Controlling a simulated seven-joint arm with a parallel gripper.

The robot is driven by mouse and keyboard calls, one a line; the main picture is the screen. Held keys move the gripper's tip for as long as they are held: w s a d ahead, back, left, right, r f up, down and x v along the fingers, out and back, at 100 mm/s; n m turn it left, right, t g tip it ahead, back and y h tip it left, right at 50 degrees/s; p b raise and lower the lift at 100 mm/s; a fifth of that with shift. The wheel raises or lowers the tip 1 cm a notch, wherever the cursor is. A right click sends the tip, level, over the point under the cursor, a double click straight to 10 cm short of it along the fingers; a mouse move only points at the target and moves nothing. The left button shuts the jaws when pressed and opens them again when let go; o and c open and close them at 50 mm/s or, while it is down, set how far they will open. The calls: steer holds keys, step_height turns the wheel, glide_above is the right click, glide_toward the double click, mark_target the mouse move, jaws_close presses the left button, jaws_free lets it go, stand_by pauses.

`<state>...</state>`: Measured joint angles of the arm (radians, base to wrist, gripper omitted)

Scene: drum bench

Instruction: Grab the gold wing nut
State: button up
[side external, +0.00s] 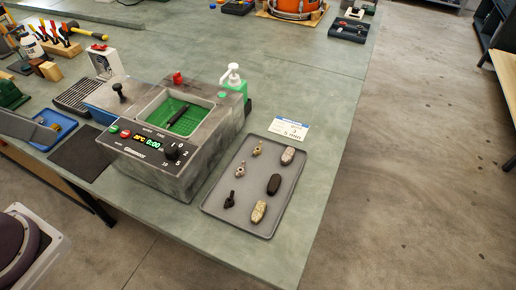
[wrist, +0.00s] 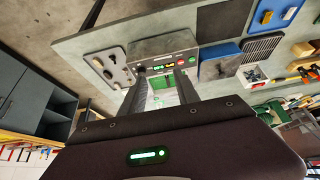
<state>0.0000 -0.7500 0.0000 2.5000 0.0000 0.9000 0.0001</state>
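A grey tray (side external: 213,204) on the bench holds several small parts. Two small brassy or gold wing-nut-like parts lie on it: one near the top edge (side external: 257,149) and one to its lower left (side external: 239,168). They are too small for me to tell which is truer gold. A black wing-nut-like part (side external: 229,199) lies below them. The tray also shows at the upper left of the wrist view (wrist: 95,63), its parts small. My gripper (wrist: 160,74) is open and empty in the wrist view, well short of the bench.
Three oval pieces, two mottled (side external: 288,156) and one dark (side external: 274,184), lie along the tray's right side. A grey cleaner box (side external: 190,165) with a green basket stands left of the tray. A white-topped pump bottle (side external: 232,75) and a label card (side external: 289,128) are behind.

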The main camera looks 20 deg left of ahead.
mark_target(259, 145)
steer(key=w+d+f+t+h, duration=0.1)
steer(key=w+d+f, duration=0.2)
steer(key=w+d, duration=0.5)
steer(key=w+d+f+t+h, duration=0.1)
steer(key=w+d+f+h, duration=0.3)
steer(key=w, duration=0.8)
steer(key=w+d+f+t+y, duration=0.1)
steer(key=d+f+t, duration=0.1)
steer(key=f, duration=0.4)
steer(key=w+d+f+t+y, duration=0.2)
steer(key=d+f, duration=0.1)
steer(key=f, duration=0.3)
steer(key=w+d+f+t+y, duration=0.1)
steer(key=w+d+f+t, duration=0.1)
steer(key=f, duration=0.4)
steer(key=shift+w+d+f+y, duration=0.2)
steer(key=shift+d+f+y, duration=0.05)
steer(key=shift+f+y, duration=0.15)
steer(key=x, duration=0.7)
steer(key=shift+w+f, duration=0.1)
jaws_close()
